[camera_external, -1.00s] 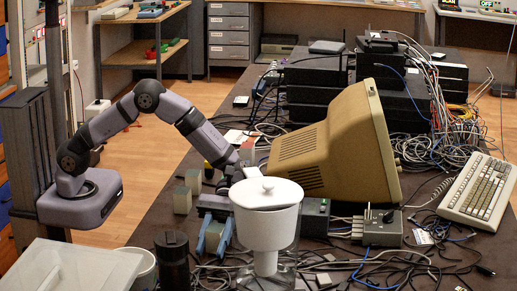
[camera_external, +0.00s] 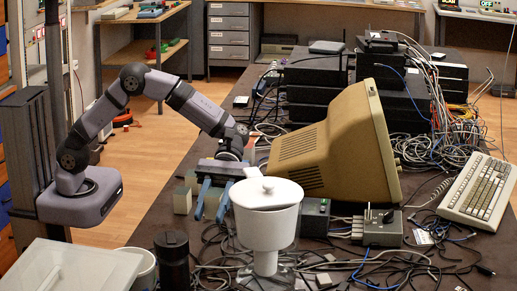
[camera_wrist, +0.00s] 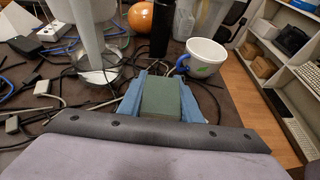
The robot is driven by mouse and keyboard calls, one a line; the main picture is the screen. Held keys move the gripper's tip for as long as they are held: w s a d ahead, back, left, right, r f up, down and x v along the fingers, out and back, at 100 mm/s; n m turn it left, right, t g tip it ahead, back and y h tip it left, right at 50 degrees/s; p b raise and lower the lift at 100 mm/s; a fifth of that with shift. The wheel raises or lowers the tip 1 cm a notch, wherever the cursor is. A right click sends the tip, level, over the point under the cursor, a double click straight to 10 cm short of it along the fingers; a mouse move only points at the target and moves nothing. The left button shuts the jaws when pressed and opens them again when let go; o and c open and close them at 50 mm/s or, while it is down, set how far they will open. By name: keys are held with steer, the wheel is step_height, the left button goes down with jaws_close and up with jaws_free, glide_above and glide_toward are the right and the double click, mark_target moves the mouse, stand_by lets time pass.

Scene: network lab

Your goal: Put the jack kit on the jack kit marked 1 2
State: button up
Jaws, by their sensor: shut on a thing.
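My gripper (camera_external: 211,207) is in the middle left of the external view, its blue fingers pointing down behind the white lidded vessel. In the wrist view my gripper (camera_wrist: 160,97) is shut on a green, box-shaped jack kit (camera_wrist: 161,98), one finger on each side. Two similar small boxes stand on the table left of the gripper in the external view: a nearer pale one (camera_external: 182,201) and another (camera_external: 191,180) behind it. No marking can be read on any box, so I cannot tell which is marked 1 2.
The white lidded vessel (camera_external: 267,220) stands close to the right of the gripper. A dark cylinder (camera_external: 173,262), a white mug (camera_wrist: 204,58) and a translucent bin (camera_external: 75,266) are at the front. A beige monitor (camera_external: 325,145) is to the right. Cables cover much of the table.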

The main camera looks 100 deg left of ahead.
steer(key=w+a+r+n+t+y+p, duration=0.1)
steer(key=a+r+n+t+p, duration=0.4)
steer(key=a, duration=0.9)
steer(key=a+r+n+t+y+p, duration=0.1)
steer(key=a+r+n+t+p, duration=0.15)
steer(key=a+r+p, duration=0.75)
steer(key=n+t+y+p, duration=0.2)
steer(key=t+p, duration=0.1)
glide_above(193, 182)
steer(key=w, duration=0.2)
step_height(193, 182, down, 9)
steer(key=shift+r, duration=0.15)
steer(key=shift+f+p, duration=0.75)
steer(key=shift+f, duration=4.25)
